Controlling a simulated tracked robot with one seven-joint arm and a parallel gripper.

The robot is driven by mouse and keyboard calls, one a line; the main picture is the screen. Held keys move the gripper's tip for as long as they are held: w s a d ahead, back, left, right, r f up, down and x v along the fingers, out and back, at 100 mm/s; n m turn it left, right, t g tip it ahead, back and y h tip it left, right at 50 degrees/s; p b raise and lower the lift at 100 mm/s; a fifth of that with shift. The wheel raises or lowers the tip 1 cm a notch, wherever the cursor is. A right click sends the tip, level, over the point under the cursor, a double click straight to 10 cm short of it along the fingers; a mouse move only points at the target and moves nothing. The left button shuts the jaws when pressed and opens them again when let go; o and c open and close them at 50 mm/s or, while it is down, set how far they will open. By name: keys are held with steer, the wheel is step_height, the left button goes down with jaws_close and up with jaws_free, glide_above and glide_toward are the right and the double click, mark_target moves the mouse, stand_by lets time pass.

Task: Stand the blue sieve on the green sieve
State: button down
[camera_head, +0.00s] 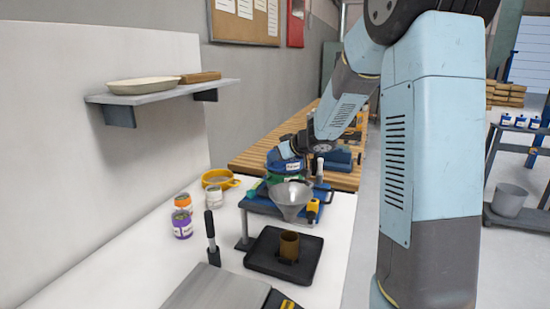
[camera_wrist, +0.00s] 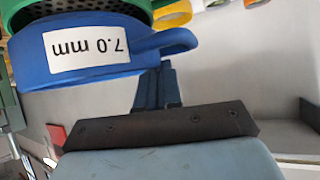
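The blue sieve (camera_head: 277,162) is at the far end of the blue stand in the head view, just above the green sieve (camera_head: 272,178). In the wrist view the blue sieve (camera_wrist: 105,68) has an upside-down "7.0 mm" label and a loop handle on its right. The green sieve's rim (camera_wrist: 148,9) shows past its edge, beside a dark perforated surface. Whether the sieves touch or are level is unclear. My gripper (camera_wrist: 163,68) has its fingers close together at the blue handle and appears shut on it; the fingertips are partly hidden behind the handle.
A metal funnel (camera_head: 291,199) stands in front of the sieves. A yellow sieve (camera_head: 218,178) and several jars (camera_head: 182,224) are to the left. A black tray (camera_head: 262,262) with a brown cup (camera_head: 289,245) is nearer. A shelf (camera_head: 165,93) juts from the wall.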

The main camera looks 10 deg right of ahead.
steer(key=shift+f, duration=0.7)
steer(key=c, duration=1.3)
jaws_free()
